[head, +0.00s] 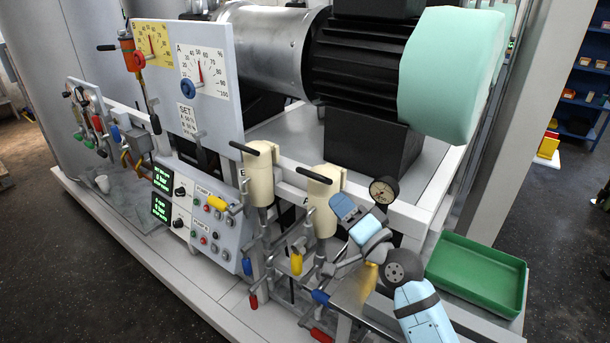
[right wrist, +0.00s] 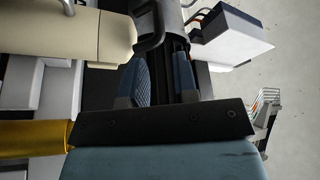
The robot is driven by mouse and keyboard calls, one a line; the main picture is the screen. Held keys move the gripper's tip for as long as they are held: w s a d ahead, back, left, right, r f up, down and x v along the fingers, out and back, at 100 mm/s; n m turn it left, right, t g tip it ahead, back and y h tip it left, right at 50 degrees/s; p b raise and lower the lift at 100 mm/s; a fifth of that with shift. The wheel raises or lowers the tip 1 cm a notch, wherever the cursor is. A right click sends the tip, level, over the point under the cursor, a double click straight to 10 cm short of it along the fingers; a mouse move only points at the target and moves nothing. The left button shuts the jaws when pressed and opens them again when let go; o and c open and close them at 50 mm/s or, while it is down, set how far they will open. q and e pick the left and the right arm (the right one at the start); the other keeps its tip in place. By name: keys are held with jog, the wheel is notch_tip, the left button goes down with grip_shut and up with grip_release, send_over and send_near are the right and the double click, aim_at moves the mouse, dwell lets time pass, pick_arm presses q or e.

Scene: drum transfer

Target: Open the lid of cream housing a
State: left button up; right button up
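Cream housing a (head: 322,207) is an upright cream cylinder under the label A, right of a similar cream housing under the label B (head: 259,180). Its black bar handle (head: 313,174) sticks out to the left at the top, and the lid looks down. My right gripper (head: 342,205) is just right of housing a. In the right wrist view its two blue fingers (right wrist: 158,82) are apart, with no object clearly held between them. My left gripper is out of view.
A green tray (head: 477,275) is at the right. Pipes and valves with red, blue and yellow handles (head: 296,264) crowd below the housings. A control panel (head: 196,215) is at the left.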

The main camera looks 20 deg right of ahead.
aim_at(311, 174)
jog(key=p+x, duration=0.1)
jog(key=x, duration=1)
grip_shut()
